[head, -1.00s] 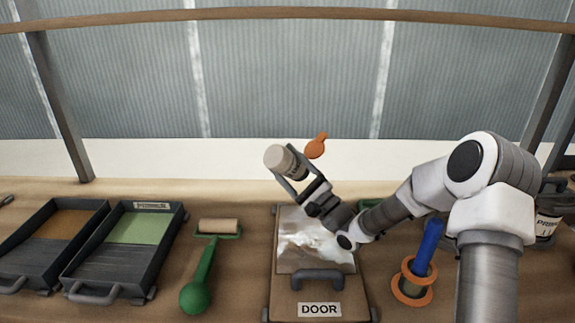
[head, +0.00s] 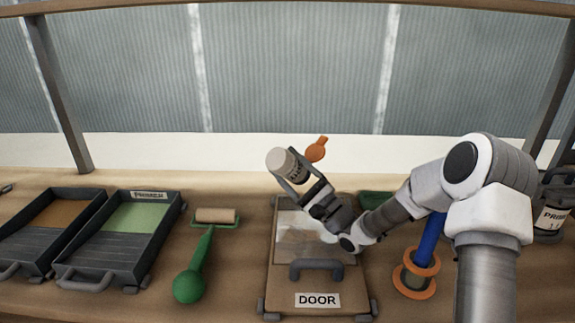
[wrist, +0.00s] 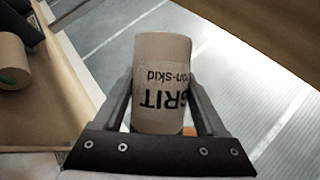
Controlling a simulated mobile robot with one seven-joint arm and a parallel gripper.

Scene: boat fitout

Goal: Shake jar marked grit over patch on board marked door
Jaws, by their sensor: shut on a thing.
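My gripper (head: 303,177) is shut on the grit jar (head: 284,162), a beige cylinder. In the wrist view the grit jar (wrist: 162,85) shows its label upside down, reading GRIT and non-skid, between my gripper's two fingers (wrist: 162,105). In the head view the jar is tilted, above the far edge of the board marked DOOR (head: 279,279). The board lies on the bench and has a dark handle and a label at its near side. The patch (head: 298,235) on it is greyish and glossy, partly hidden by my arm.
Two trays stand at left, one orange-brown inside (head: 65,214) and one green (head: 140,218). A roller with a green handle (head: 203,262) lies left of the board. A blue-handled thing with orange rings (head: 416,274) and a primer can (head: 553,216) stand at right. An orange lid-like piece (head: 317,148) shows beside the jar.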

